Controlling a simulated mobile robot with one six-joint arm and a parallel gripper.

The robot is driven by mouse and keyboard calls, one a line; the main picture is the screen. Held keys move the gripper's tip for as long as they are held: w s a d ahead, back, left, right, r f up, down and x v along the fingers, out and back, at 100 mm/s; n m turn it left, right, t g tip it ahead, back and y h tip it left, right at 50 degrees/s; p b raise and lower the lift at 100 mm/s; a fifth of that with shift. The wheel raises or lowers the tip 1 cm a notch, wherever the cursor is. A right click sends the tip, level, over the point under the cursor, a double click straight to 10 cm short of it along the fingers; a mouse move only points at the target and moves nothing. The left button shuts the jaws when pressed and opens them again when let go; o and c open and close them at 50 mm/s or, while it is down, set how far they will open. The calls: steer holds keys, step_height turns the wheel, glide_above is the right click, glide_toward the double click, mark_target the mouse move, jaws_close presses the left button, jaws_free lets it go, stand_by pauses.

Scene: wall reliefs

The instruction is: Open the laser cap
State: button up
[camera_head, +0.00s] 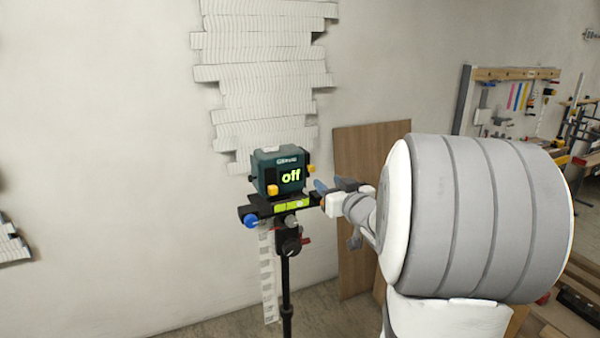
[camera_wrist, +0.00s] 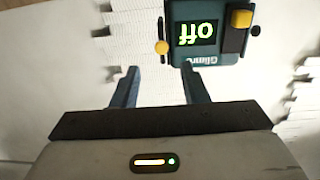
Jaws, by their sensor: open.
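The laser (camera_head: 279,172) is a dark teal box on a tripod, with a screen reading "off" in green; it also shows upside down at the top of the wrist view (camera_wrist: 210,12). A yellow piece (camera_head: 272,189) sits on its front left corner, and it appears at the upper right in the wrist view (camera_wrist: 241,19). A smaller yellow knob (camera_head: 311,169) is on its right side, also seen in the wrist view (camera_wrist: 162,47). My gripper (camera_wrist: 160,72) is open and empty, its blue-grey fingers short of the knob. I cannot tell which part is the cap.
The tripod (camera_head: 286,285) carries a black mount with a blue knob (camera_head: 251,221). White wall reliefs (camera_head: 262,85) hang behind the laser. A wooden board (camera_head: 360,240) leans on the wall at right. A tool rack (camera_head: 510,100) stands far right. The floor left of the tripod is clear.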

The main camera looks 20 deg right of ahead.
mark_target(313, 169)
steer(key=w+p, duration=0.1)
steer(key=w, duration=0.6)
steer(key=shift+w+a+r, duration=0.1)
steer(key=shift+w+a, duration=0.05)
steer(key=shift+w, duration=0.25)
steer(key=shift+c, duration=0.4)
jaws_close()
